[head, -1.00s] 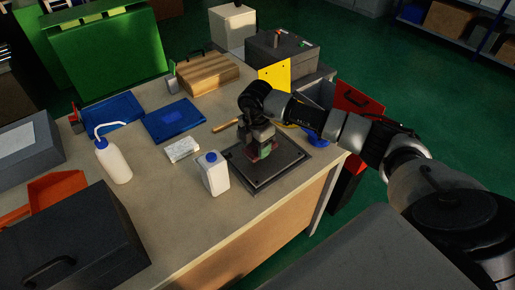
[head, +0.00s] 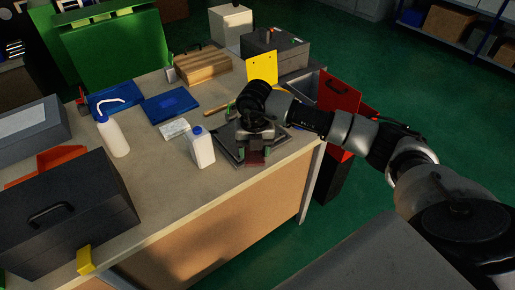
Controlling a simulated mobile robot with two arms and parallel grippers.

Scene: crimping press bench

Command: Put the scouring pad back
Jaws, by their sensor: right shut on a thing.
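My right gripper (head: 255,154) is at the front edge of the bench, over the near part of a dark flat tray (head: 226,151). It is shut on a small dark reddish piece that looks like the scouring pad (head: 256,158). The pad shows between and just below the fingers. The gripper hides much of it and part of the tray. I cannot tell whether the pad touches the tray. My left gripper is not in view.
A white jug (head: 202,148) stands close left of the gripper. A white packet (head: 173,128), a wash bottle (head: 114,137) and blue mats (head: 171,106) lie or stand farther left. A dark toolbox (head: 65,215) fills the near left. The front middle of the bench (head: 165,185) is clear.

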